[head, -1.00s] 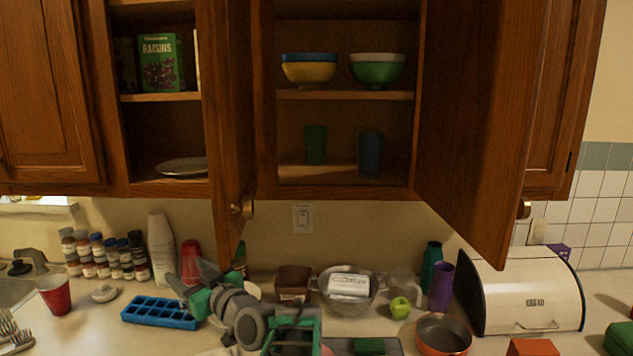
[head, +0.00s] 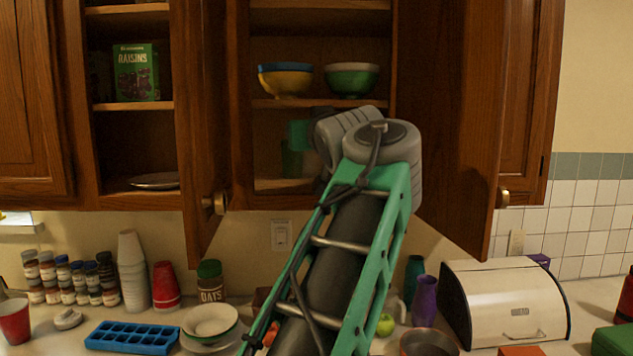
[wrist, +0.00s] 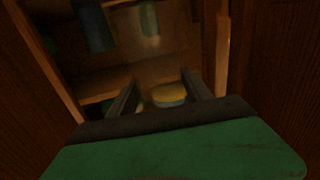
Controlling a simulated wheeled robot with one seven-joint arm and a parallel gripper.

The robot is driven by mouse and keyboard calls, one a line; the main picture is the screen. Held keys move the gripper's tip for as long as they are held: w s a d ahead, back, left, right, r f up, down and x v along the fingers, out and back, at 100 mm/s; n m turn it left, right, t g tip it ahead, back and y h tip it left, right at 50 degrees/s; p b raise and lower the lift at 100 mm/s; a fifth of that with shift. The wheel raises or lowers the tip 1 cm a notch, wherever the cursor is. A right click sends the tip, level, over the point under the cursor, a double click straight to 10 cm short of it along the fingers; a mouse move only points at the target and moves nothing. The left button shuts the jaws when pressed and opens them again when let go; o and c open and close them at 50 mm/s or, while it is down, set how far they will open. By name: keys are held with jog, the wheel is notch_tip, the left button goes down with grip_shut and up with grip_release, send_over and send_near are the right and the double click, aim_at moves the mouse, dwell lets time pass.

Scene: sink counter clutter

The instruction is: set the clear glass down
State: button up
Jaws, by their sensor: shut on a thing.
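My gripper (wrist: 160,80) shows in the wrist view with its two dark fingers apart, shut on the clear glass. A blue cup (wrist: 95,30) and a green cup (wrist: 148,17) stand on the cabinet's lower shelf. In the head view part of the green cup (head: 291,160) shows; the blue cup is hidden behind my arm.
Stacked blue and yellow bowls (head: 285,80) and a green bowl (head: 351,80) stand on the shelf above. Open cabinet doors flank the opening, the left door (head: 203,130) and the right door (head: 465,130). The counter below is crowded, with a bread box (head: 505,305) at right.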

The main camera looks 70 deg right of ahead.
jog(key=s+d+p+x, duration=0.25)
jog(key=p+x, duration=0.65)
jog(key=x, duration=1)
notch_tip(320, 180, down, 6)
jog(key=shift+s+f, duration=0.1)
jog(key=shift+d+f+p, duration=0.1)
jog(key=shift+p, duration=0.25)
jog(key=shift+f+b, duration=0.45)
jog(key=o, duration=1.6)
jog(key=shift+r, duration=0.1)
jog(key=shift+r+p, duration=0.3)
jog(key=shift+p, duration=0.15)
jog(key=b+v, duration=0.5)
jog(key=v, duration=0.7)
jog(key=shift+f+b, duration=0.25)
jog(key=shift+b, duration=0.05)
